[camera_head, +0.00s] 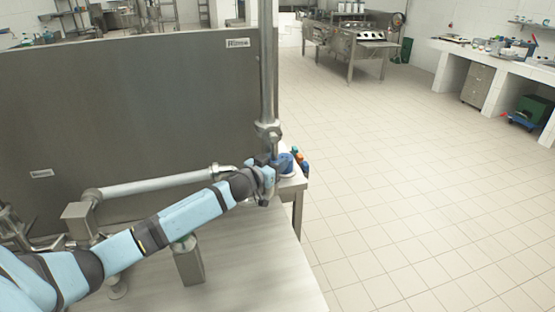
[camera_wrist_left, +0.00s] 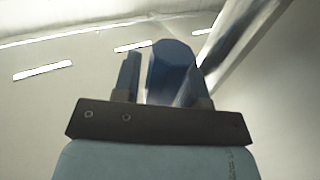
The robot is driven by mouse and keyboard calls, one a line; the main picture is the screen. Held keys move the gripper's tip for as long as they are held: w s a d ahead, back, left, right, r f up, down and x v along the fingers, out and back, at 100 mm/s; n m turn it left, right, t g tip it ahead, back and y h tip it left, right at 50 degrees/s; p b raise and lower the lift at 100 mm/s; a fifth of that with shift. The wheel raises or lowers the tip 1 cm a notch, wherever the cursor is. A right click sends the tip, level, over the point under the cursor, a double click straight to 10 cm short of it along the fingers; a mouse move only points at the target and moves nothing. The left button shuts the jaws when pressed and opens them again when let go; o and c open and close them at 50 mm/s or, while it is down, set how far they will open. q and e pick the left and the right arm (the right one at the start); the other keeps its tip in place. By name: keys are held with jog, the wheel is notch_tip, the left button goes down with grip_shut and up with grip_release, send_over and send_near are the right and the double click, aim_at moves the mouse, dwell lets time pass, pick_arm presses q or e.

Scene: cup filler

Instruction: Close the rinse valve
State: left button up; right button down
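My left gripper (camera_head: 270,168) is at the back right corner of the metal table, below the vertical pipe. A blue part (camera_head: 287,163) that looks like a valve handle is right beside it. In the left wrist view, a rounded dark blue piece (camera_wrist_left: 172,65) shows between the fingers of my left gripper (camera_wrist_left: 168,85). The fingers are apart, with a narrow gap beside the left one. Whether the right finger touches the piece is unclear. The valve body is largely hidden by the gripper. My right gripper is not in view.
A vertical pipe (camera_head: 267,80) with a joint (camera_head: 268,130) stands above the corner. A tall grey panel (camera_head: 140,110) closes off the back. A horizontal pipe (camera_head: 155,185) and a short metal post (camera_head: 188,262) are near my arm. The tiled floor to the right is clear.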

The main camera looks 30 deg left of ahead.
pick_arm(q)
jog(key=shift+w, duration=0.3)
grip_shut()
